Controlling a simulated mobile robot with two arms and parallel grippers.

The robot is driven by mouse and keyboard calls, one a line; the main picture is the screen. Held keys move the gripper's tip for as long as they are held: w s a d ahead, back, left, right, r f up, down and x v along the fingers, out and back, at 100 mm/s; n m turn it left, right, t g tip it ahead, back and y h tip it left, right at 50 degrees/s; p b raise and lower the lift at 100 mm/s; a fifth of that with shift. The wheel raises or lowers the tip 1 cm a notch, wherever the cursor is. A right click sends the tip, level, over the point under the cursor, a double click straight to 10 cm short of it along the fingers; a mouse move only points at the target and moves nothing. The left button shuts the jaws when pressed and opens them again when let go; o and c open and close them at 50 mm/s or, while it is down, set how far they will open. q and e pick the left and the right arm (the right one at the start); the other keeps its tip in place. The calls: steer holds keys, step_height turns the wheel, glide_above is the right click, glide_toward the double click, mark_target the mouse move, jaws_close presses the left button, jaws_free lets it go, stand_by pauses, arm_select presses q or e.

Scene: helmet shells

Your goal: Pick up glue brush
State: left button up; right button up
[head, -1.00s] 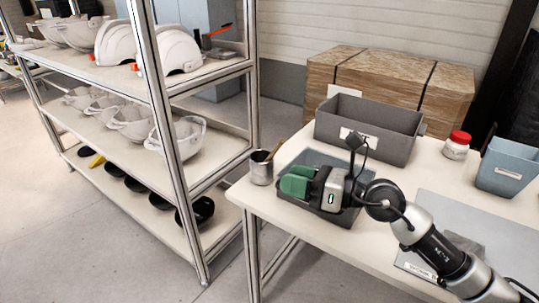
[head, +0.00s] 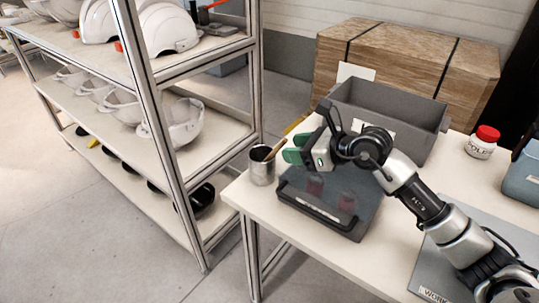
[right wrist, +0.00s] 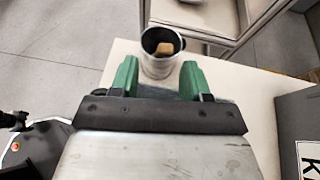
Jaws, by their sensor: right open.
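The glue brush (head: 275,150) stands tilted in a metal cup (head: 262,168) at the table's left corner; only its wooden handle shows above the rim. In the right wrist view the brush's end (right wrist: 164,48) shows inside the cup (right wrist: 158,67). My right gripper (head: 290,151), with green fingers, is open and empty, just right of the cup in the head view. In the right wrist view the fingers (right wrist: 159,74) stand apart on either side of the cup's near part. I cannot tell whether they touch it. My left gripper is not in view.
A blue bin (head: 524,178) is at the right. A shelf rack (head: 150,110) with helmet shells stands left of the table, across a gap.

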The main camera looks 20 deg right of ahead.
mark_target(269, 158)
steer(key=x, duration=0.5)
steer(key=shift+w+d+f+p, duration=0.15)
steer(key=shift+w+f+p, duration=0.05)
steer(key=shift+f+p, duration=0.15)
steer(key=shift+s, duration=0.1)
steer(key=shift+c, duration=0.2)
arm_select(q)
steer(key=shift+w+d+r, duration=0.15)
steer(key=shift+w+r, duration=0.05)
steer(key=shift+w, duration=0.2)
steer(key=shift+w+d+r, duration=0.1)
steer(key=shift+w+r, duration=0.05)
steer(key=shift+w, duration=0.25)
arm_select(e)
jaws_close()
